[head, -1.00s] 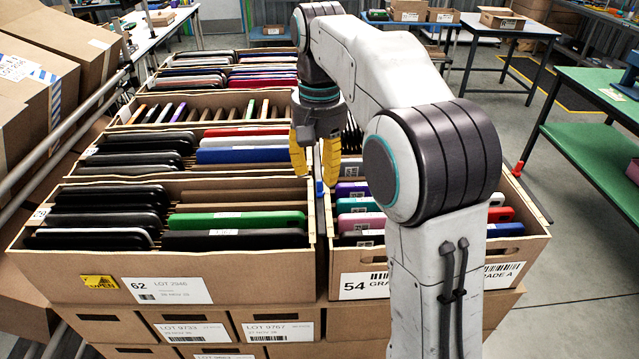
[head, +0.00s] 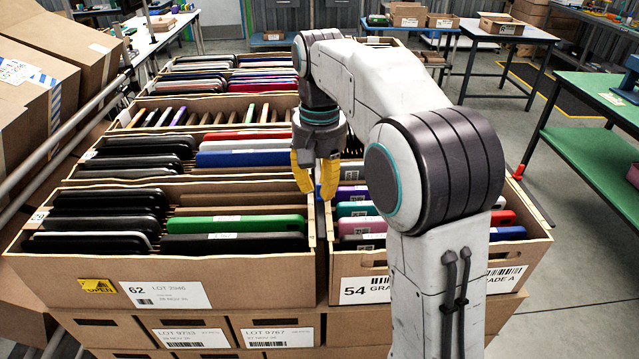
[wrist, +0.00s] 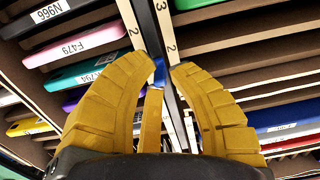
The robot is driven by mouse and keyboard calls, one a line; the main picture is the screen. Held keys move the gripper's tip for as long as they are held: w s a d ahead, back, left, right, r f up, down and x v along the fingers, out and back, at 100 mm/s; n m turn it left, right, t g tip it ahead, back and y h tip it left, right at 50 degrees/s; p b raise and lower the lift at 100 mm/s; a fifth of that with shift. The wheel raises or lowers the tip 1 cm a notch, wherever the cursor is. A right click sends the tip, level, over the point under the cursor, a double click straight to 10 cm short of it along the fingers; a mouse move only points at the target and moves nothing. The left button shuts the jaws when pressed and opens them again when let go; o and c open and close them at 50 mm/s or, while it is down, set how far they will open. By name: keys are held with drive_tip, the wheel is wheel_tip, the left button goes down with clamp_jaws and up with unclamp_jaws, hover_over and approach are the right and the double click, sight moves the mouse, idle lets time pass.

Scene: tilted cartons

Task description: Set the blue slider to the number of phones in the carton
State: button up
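The blue slider (wrist: 159,72) shows as a small blue piece on the dark strip between two cartons, just beyond my fingertips in the wrist view. Pale scales with numbers 2 and 3 run beside it. My gripper (wrist: 159,68) has yellow fingers apart, one on each side of the slider, with a gap visible; contact cannot be told. In the head view my gripper (head: 317,193) points down over the seam of the cartons. Carton 62 (head: 60,270) holds black and green phones in two columns. Carton 54 (head: 355,268) holds purple, teal, pink, red and blue phones, partly hidden by my arm.
More cartons of phones stand behind, including one with a blue phone (head: 247,157). Stacked brown boxes (head: 40,70) and a rail (head: 75,118) line the left. A green table (head: 590,130) stands at right, with open floor before it.

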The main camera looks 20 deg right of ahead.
sight(318, 171)
clamp_jaws()
drive_tip(key=shift+w+d+r+p, duration=0.1)
drive_tip(key=shift+w+r+p, duration=0.25)
drive_tip(key=shift+p, duration=0.3)
drive_tip(key=w+p, duration=0.2)
drive_tip(key=w+d+p, duration=0.1)
drive_tip(key=w+p, duration=0.3)
drive_tip(key=shift+w+d, duration=0.15)
drive_tip(key=shift+d, duration=0.15)
drive_tip(key=shift+w+d+f+p, duration=0.15)
drive_tip(key=shift+w+f+p, duration=0.15)
drive_tip(key=shift+w+p, duration=0.3)
drive_tip(key=shift+o, duration=2.3)
unclamp_jaws()
